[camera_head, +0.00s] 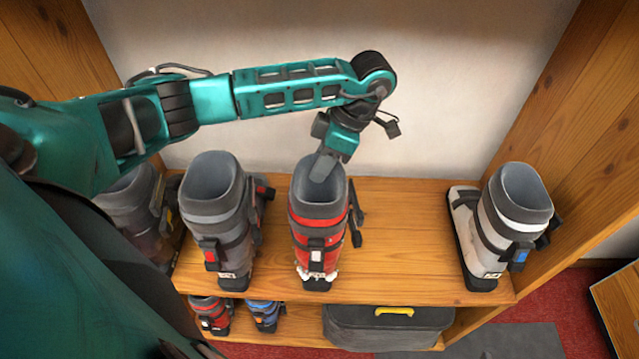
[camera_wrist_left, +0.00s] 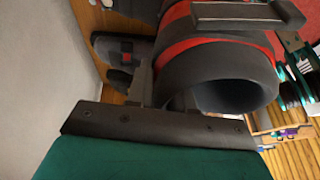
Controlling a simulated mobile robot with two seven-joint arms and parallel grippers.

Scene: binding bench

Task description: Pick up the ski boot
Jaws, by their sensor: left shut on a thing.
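A red ski boot (camera_head: 318,224) with a grey cuff stands upright in the middle of the upper wooden shelf, its sole at or very near the board. My left gripper (camera_head: 325,166) comes down from above and is shut on the rim of its cuff, with one finger inside the opening. In the left wrist view the boot's dark round cuff (camera_wrist_left: 222,76) with red bands lies against the fingers of the gripper (camera_wrist_left: 165,92). My right gripper is in neither view.
A grey boot (camera_head: 212,215) stands close on the left, with a dark brown boot (camera_head: 132,212) beyond it. A white boot (camera_head: 500,225) stands at the right; the shelf (camera_head: 405,235) between is clear. Below are small boots (camera_head: 263,312) and a black case (camera_head: 385,328).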

